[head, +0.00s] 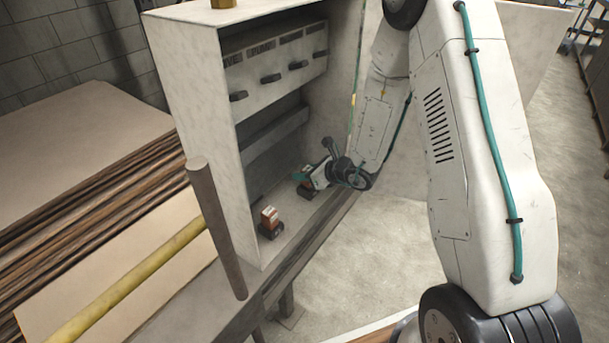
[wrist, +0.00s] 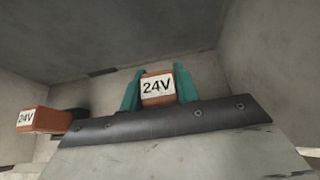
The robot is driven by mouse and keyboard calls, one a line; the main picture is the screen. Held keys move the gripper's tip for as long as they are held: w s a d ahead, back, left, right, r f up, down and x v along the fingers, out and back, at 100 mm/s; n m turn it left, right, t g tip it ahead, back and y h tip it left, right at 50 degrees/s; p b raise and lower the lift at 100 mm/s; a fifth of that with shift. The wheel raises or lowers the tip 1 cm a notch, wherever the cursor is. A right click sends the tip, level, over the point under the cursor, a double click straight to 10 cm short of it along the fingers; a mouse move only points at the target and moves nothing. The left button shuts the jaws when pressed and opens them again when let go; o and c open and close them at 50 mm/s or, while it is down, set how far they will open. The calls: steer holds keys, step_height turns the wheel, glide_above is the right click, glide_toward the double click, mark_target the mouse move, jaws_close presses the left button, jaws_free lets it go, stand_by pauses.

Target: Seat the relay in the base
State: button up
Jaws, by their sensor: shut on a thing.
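My gripper (wrist: 159,90) has teal fingers and is shut on an orange relay (wrist: 157,87) with a white "24V" label, one finger on each side. In the head view my gripper (head: 306,176) is low inside the cabinet, near its floor. A dark base (head: 306,193) shows just below the fingers there. The held relay is mostly hidden in that view, and I cannot tell whether it touches the base or sits in it. A second orange "24V" relay (head: 268,216) stands on a dark base nearer the front; it also shows at left in the wrist view (wrist: 40,121).
The open grey cabinet (head: 183,90) surrounds my gripper, with a row of breakers (head: 270,78) above. A brown post (head: 217,225) stands before its left edge. Stacked boards (head: 90,190) and a yellow pipe (head: 130,282) lie to the left. The floor at right is open.

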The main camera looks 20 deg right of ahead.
steer(key=shift+f, duration=0.5)
steer(key=shift+f, duration=0.1)
steer(key=o, duration=1)
